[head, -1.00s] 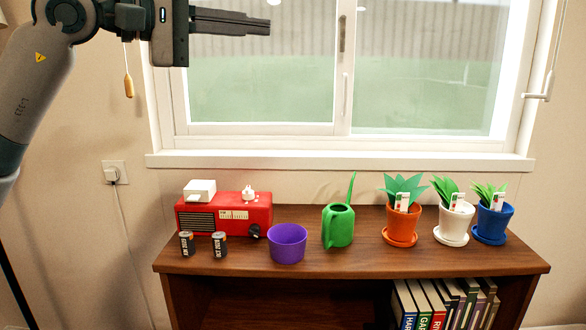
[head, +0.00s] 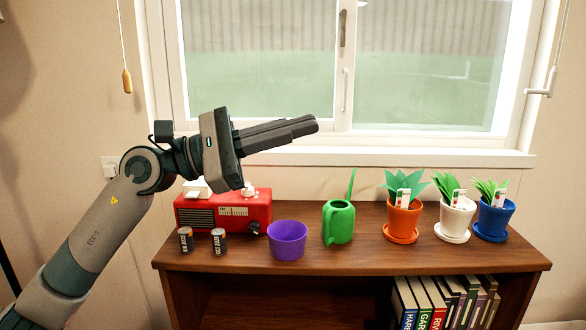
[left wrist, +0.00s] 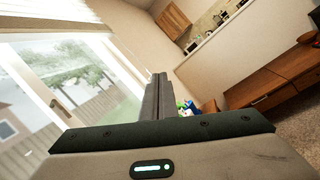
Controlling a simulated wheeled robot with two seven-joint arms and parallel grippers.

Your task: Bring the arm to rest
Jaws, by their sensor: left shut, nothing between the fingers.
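My left gripper (head: 315,124) is shut and empty. Its fingers point right, in the air in front of the window and above the shelf top. In the left wrist view its closed fingers (left wrist: 158,88) also show with nothing between them. My left arm comes in from the lower left and passes in front of the wall and the left end of the shelf. My right gripper does not show.
The wooden shelf (head: 360,262) carries a red radio (head: 252,212), two batteries (head: 218,241), a purple pot (head: 287,242), a green watering can (head: 339,224) and potted plants (head: 402,219). Books (head: 440,303) stand below. The window (head: 430,90) is behind. Air above the plants is free.

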